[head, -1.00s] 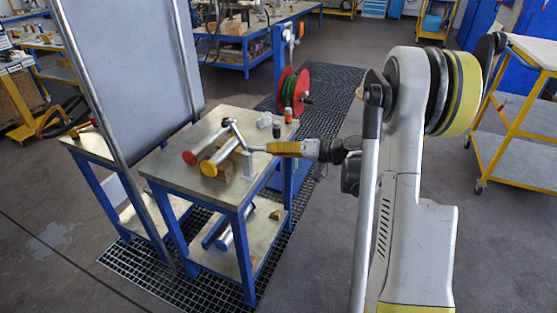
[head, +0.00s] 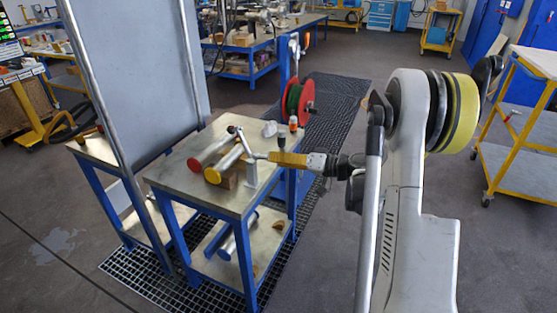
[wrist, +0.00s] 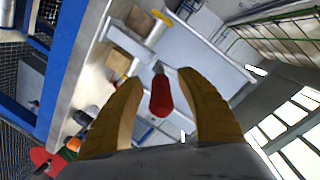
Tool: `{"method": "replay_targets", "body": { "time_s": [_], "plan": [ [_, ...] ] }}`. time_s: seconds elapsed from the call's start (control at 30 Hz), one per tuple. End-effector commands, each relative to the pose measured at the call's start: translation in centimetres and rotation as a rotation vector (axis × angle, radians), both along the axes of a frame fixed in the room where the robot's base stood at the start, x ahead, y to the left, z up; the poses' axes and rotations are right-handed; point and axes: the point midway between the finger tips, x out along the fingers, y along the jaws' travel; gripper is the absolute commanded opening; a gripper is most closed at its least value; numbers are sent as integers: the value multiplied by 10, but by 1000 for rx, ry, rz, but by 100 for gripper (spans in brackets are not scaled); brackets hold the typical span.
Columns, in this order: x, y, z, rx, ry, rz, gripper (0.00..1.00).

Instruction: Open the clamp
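The clamp's red handle (wrist: 161,96) hangs between the two yellow fingers of my gripper (wrist: 165,85) in the wrist view. The fingers are open, with a visible gap on each side of the handle. The handle's metal shaft runs away from me toward the pipes. In the head view my gripper (head: 272,158) is at the right side of the metal-topped table, and a short metal rod (head: 257,155) runs from its tips toward an upright grey post (head: 251,174). The red grip is hidden by the fingers there. The clamp's jaw is too small to make out.
A red-capped pipe (head: 207,154) and a yellow-capped pipe (head: 226,162) lie on the table (head: 180,184). A white part (head: 269,129) and an orange-topped bottle (head: 293,124) stand behind. A red reel (head: 305,100) is beyond. A grey panel (head: 140,70) stands left.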

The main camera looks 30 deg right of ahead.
Motion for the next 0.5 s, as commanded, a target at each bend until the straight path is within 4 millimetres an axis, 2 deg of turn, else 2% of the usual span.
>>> {"method": "replay_targets", "body": {
  "time_s": [0.27,0.5],
  "plan": [
    [-7,-7,2,0,0,-3,44],
    [-45,-37,10,1,0,-5,44]
  ]
}}
